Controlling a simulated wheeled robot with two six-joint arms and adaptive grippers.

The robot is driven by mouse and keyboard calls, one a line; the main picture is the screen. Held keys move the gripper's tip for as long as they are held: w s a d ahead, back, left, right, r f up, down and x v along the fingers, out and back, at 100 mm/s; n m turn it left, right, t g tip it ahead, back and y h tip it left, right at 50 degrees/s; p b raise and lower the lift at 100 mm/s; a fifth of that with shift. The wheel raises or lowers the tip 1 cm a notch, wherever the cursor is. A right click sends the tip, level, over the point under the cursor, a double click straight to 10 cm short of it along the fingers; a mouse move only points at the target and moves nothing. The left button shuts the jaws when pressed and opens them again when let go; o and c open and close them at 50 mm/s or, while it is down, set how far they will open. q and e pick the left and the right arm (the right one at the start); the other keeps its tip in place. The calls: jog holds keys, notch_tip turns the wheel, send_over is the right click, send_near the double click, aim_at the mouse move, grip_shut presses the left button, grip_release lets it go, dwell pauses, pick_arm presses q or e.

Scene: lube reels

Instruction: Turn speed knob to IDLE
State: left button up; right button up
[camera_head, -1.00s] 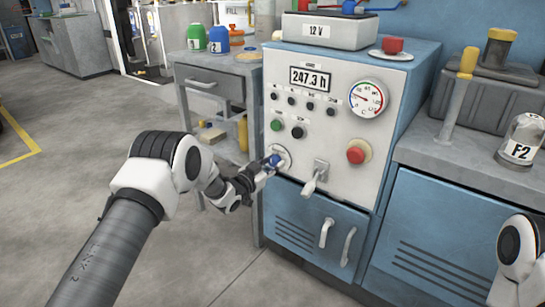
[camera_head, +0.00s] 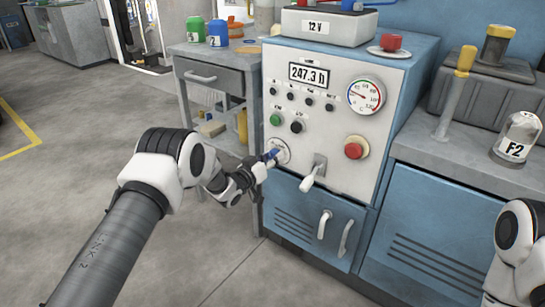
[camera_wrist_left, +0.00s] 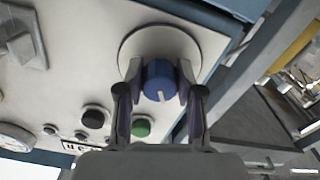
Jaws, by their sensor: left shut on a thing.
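The speed knob (camera_wrist_left: 159,82) is blue with a pale pointer line, set on a round pale dial plate (camera_wrist_left: 128,50) at the lower left of the control panel (camera_head: 335,125). My left gripper (camera_head: 266,161) reaches it from the left. In the left wrist view my left gripper (camera_wrist_left: 158,92) has one finger on each side of the knob and is shut on it. The pointer line runs toward the bottom of that view. The dial's markings are too small to read. My right gripper is out of view; only part of my right arm shows at the lower right.
A lever (camera_head: 314,174) sticks out just right of the knob. A red button (camera_head: 355,148), a green button (camera_head: 275,118) and a gauge (camera_head: 366,96) are on the same panel. Below is a blue cabinet door (camera_head: 300,215) with handles. A grey side table (camera_head: 210,70) stands left.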

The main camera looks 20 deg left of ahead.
pick_arm(q)
jog(key=o, duration=1.2)
jog(key=shift+c, duration=0.2)
jog(key=v, duration=1.2)
